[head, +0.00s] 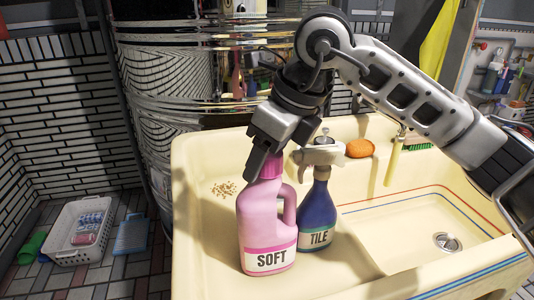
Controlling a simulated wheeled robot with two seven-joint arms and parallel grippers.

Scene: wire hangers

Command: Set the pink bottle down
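The pink bottle (264,222), labelled SOFT, is upright over the left, raised part of the cream sink (205,225). Its base looks at or very near the surface; I cannot tell whether it touches. My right gripper (265,168) comes down from above with its fingers around the bottle's cap and looks shut on it. The fingers hide part of the cap. A blue spray bottle (313,215), labelled TILE, stands just right of and behind the pink bottle, very close to its handle. My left gripper is not in view.
An orange sponge (359,148) lies on the sink's back rim, near a green brush (418,145). Brown crumbs (224,188) lie left of the bottles. The basin with its drain (447,242) is empty at right. A white basket (80,232) stands on the floor.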

